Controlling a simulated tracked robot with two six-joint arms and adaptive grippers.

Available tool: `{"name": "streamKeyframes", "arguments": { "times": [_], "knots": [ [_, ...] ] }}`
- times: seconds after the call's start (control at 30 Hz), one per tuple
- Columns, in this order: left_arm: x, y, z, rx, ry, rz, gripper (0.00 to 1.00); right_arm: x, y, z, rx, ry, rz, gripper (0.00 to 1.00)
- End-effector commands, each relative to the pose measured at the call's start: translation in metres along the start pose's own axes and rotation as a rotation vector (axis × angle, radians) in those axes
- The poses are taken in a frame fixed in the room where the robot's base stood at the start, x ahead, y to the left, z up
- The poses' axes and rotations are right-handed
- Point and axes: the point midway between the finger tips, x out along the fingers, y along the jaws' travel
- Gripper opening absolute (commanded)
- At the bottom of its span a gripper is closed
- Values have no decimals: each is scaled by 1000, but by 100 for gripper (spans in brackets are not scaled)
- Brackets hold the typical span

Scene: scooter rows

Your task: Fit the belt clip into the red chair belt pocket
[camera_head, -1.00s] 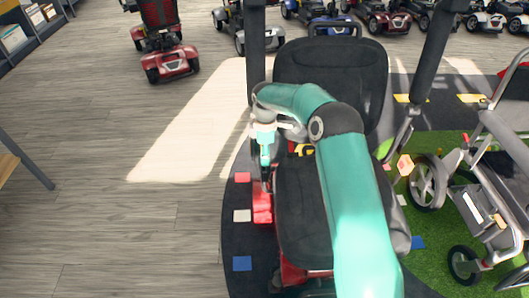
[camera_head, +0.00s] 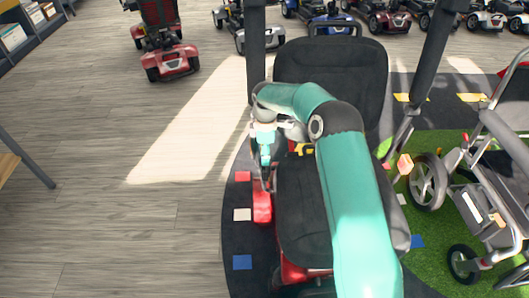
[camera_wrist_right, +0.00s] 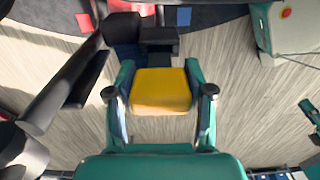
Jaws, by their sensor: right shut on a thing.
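The red chair (camera_head: 306,210) has a black seat and backrest and stands centre in the head view. My right gripper (camera_head: 266,178) points down beside the seat's left edge, above a red part of the chair (camera_head: 262,207). In the right wrist view, my right gripper (camera_wrist_right: 160,92) is shut on the yellow belt clip (camera_wrist_right: 160,92), held between both fingers. A dark block (camera_wrist_right: 160,40) lies just beyond the clip; I cannot tell whether it is the belt pocket or whether the two touch. The clip is too small to make out in the head view. My left gripper is out of view.
A grey wheeled frame (camera_head: 490,205) stands close on the right. Dark posts (camera_head: 431,70) rise beside the backrest. A red scooter (camera_head: 165,50) stands farther back. The wooden floor on the left (camera_head: 120,220) is clear.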

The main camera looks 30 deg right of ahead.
Motion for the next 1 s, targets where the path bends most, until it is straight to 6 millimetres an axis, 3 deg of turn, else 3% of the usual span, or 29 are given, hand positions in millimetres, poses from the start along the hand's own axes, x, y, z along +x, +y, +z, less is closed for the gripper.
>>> {"name": "streamKeyframes", "arguments": {
  "times": [1.0],
  "knots": [
    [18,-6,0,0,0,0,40,34,1,0,0,0,0,11]
  ]
}}
